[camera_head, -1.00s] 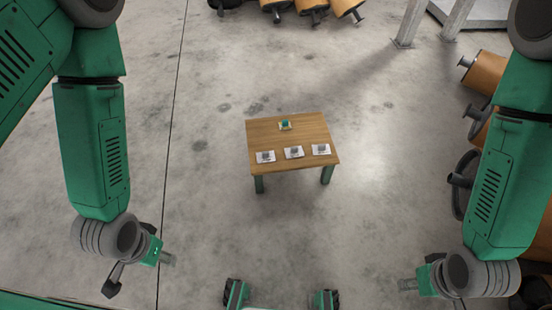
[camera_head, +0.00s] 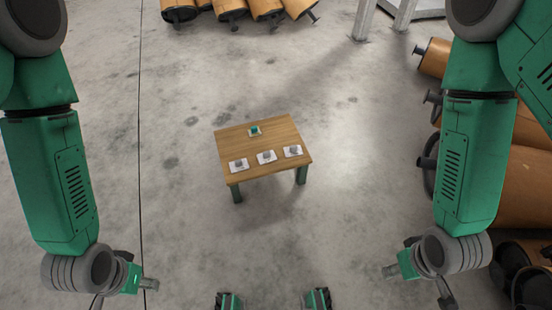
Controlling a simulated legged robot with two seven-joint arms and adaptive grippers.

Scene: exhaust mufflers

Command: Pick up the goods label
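A small wooden table (camera_head: 262,168) stands on the floor ahead of me. Near its front edge lie three white cards with grey markings or pieces: a left card (camera_head: 238,166), a middle card (camera_head: 266,157) and a right card (camera_head: 293,151). A small green piece on a pale base (camera_head: 254,131) sits near the back edge. I cannot tell which of these is the goods label. My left gripper (camera_head: 98,302) is low at the left, partly cut off by the frame. My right gripper (camera_head: 446,295) is low at the right. Both are well apart from the table, their fingers unclear.
Several orange-brown mufflers (camera_head: 265,9) lie at the back, and more (camera_head: 515,185) lie along the right. A grey metal stand (camera_head: 362,20) is at the back right. The concrete floor around the table is clear.

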